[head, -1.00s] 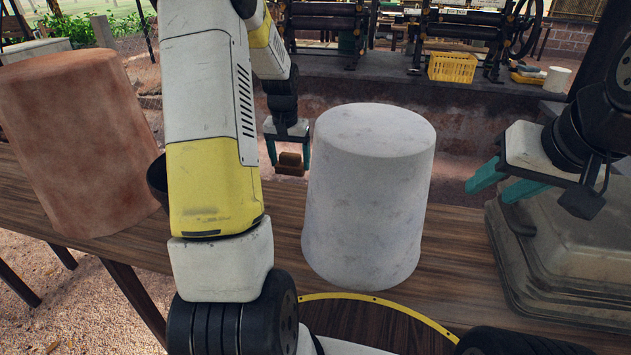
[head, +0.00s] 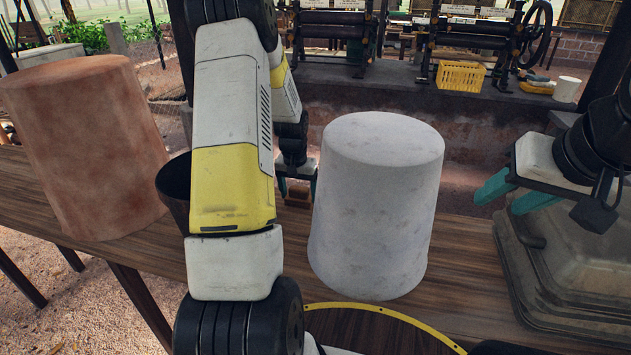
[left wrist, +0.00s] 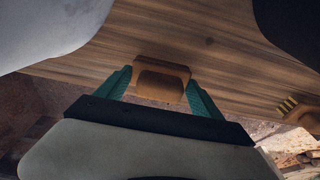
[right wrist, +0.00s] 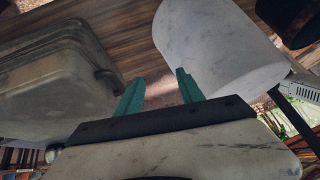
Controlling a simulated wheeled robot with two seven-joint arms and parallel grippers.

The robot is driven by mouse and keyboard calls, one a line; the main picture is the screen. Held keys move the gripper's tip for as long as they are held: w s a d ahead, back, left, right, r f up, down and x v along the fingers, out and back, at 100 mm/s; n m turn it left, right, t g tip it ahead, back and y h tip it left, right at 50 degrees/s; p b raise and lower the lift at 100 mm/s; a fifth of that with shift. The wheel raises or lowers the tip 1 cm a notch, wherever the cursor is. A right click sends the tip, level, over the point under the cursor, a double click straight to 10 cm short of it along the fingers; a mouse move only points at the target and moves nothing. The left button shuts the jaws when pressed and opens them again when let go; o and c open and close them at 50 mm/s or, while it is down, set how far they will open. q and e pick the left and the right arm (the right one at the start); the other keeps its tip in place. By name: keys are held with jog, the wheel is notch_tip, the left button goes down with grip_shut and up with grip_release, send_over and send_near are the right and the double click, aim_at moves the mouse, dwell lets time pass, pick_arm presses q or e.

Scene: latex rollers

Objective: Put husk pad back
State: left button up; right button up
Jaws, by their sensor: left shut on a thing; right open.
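A small brown block, likely the husk pad (left wrist: 160,82), is between the green fingers of my left gripper (left wrist: 160,88), which is shut on it. In the head view, my left gripper (head: 297,186) and the pad (head: 298,197) are low at the table's far edge, left of the pale upturned bucket and partly hidden by my arm. Whether the pad touches the wood is unclear. My right gripper (head: 497,197) is open and empty, right of the bucket; its spread fingers also show in the right wrist view (right wrist: 158,88).
The pale bucket (head: 374,210) stands mid-table (head: 455,250), a reddish bucket (head: 85,145) at left. A dark pot (head: 173,190) is partly behind my left arm. A grey lidded case (head: 560,270) is at right. A brown bristled object (left wrist: 300,112) lies near the pad.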

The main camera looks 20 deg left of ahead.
aim_at(297, 201)
pick_arm(q)
jog(key=o, duration=1.3)
jog(key=r, duration=0.4)
jog(key=s+r, duration=0.1)
jog(key=r, duration=0.7)
jog(key=shift+s+r, duration=0.1)
jog(key=shift+s, duration=0.3)
